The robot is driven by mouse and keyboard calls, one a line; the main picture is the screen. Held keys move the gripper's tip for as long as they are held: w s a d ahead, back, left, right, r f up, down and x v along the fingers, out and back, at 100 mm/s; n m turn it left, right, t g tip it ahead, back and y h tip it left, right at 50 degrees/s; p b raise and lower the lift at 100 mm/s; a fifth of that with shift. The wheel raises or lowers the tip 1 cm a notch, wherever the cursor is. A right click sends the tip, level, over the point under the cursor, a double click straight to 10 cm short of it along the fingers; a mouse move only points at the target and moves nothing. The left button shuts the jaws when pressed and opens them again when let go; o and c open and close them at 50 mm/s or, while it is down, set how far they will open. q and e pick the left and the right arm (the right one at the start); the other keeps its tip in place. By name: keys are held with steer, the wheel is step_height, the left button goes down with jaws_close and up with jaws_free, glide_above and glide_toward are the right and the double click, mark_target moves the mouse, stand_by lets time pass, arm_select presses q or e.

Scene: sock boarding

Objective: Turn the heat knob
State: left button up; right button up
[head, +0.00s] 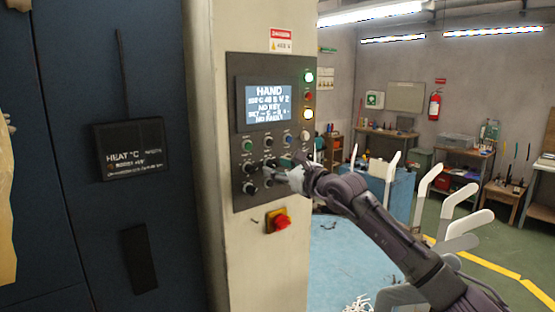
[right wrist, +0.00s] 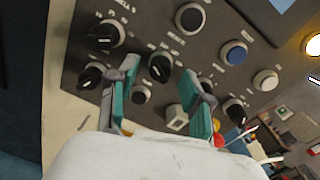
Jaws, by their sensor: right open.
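A grey control panel (head: 240,150) on a pale column carries a lit screen (head: 268,105), round buttons and black knobs. My right gripper (head: 286,172) is at the panel's lower right and hides some controls there. In the right wrist view its two teal fingertips (right wrist: 160,100) are apart, with nothing held between them. A black knob (right wrist: 160,68) with a white mark shows ahead between the fingers, apart from them as far as I can tell. More black knobs (right wrist: 106,35) (right wrist: 92,75) lie to the left, another (right wrist: 234,110) to the right. The labels are too blurred to tell which is the heat knob. My left gripper is not in view.
A red emergency button (head: 280,222) sticks out just below the panel. White foot-shaped boards (head: 460,220) stand at right, beyond my right arm.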

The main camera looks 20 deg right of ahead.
steer(key=shift+w+a, duration=0.1)
steer(key=shift+w, duration=0.2)
jaws_close()
